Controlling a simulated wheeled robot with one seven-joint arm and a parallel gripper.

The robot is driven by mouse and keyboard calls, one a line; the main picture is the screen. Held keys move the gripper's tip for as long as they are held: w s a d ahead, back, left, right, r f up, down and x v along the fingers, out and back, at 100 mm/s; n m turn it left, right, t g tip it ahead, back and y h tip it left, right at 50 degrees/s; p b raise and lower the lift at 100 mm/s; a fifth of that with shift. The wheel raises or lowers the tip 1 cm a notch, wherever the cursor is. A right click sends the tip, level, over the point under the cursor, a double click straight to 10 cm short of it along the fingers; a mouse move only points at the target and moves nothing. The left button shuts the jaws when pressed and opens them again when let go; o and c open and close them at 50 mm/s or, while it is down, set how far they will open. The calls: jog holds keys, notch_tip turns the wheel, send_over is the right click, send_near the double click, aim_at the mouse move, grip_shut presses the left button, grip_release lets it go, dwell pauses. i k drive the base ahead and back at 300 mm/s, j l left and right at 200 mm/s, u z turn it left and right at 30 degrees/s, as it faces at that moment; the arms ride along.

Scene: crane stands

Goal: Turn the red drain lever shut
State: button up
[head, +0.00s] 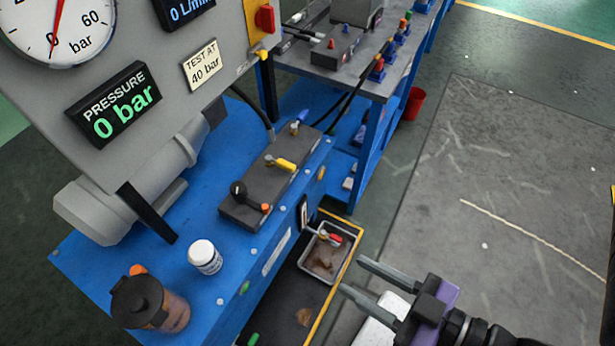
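The red drain lever (330,238) is small and sits low on the front side of the blue bench, above a metal drip tray (324,262). Its handle points to the right, away from the bench; I cannot tell its valve position from this view. My gripper (351,275) is at the lower right, its two grey fingers spread apart and pointing left toward the tray. The fingers are empty, to the right of the lever and apart from it.
The blue bench (230,285) carries a manifold block with a black-handled lever (250,198) and a yellow lever (280,163), a white-capped bottle (205,257) and a dark-lidded jar (148,303). A gauge panel reads 0 bar (120,110). Open floor (480,200) lies at right.

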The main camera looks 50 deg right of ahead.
aim_at(333, 237)
jog(key=k+l+z, duration=0.1)
jog(key=k+l, duration=0.3)
jog(key=k, duration=0.2)
jog(key=k+l+z, duration=0.1)
jog(key=k+l, duration=0.35)
jog(key=k, duration=0.1)
